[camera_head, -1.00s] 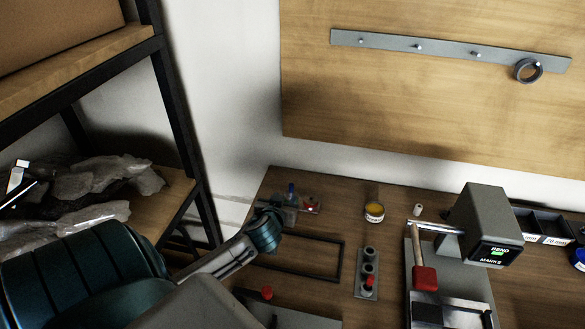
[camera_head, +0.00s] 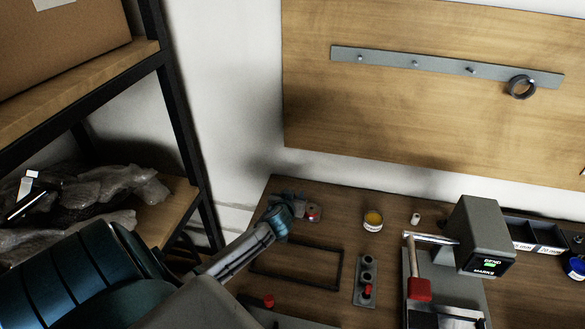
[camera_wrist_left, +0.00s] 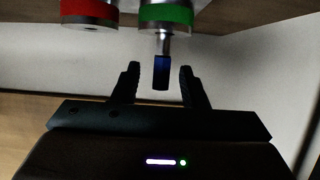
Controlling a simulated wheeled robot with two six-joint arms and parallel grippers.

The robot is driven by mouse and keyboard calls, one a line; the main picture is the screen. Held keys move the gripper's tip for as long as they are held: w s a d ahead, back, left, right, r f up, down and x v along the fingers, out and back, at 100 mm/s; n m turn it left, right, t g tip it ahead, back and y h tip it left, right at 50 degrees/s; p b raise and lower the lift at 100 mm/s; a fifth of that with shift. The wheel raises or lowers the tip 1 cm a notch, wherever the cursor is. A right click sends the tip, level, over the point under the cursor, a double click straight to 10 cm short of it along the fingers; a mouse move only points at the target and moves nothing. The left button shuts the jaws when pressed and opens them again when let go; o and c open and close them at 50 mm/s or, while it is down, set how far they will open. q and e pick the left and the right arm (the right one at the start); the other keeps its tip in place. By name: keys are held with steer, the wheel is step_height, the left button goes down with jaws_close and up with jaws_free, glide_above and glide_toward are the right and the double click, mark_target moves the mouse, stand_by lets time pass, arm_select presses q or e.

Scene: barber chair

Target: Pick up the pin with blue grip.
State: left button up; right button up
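The pin with blue grip (camera_wrist_left: 161,72) shows in the left wrist view, its metal shaft running into a green-banded round part (camera_wrist_left: 166,16). A red-banded round part (camera_wrist_left: 89,12) is beside it. My left gripper (camera_wrist_left: 159,80) is open, with one finger on each side of the blue grip and a visible gap on both sides. In the head view my left gripper (camera_head: 285,199) is at the far left corner of the workbench, and it hides the pin there. A small red part (camera_head: 313,211) shows just right of it. My right gripper is not in view.
On the workbench are a dark rectangular frame (camera_head: 336,268), a grey block with round holders (camera_head: 366,281), a yellow-filled tin (camera_head: 373,220) and a grey bending device (camera_head: 482,236). A shelf with a black post (camera_head: 181,115) stands left. A wooden board (camera_head: 430,120) is behind.

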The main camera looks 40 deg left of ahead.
arm_select(q)
jaws_close()
steer(key=shift+r, duration=0.1)
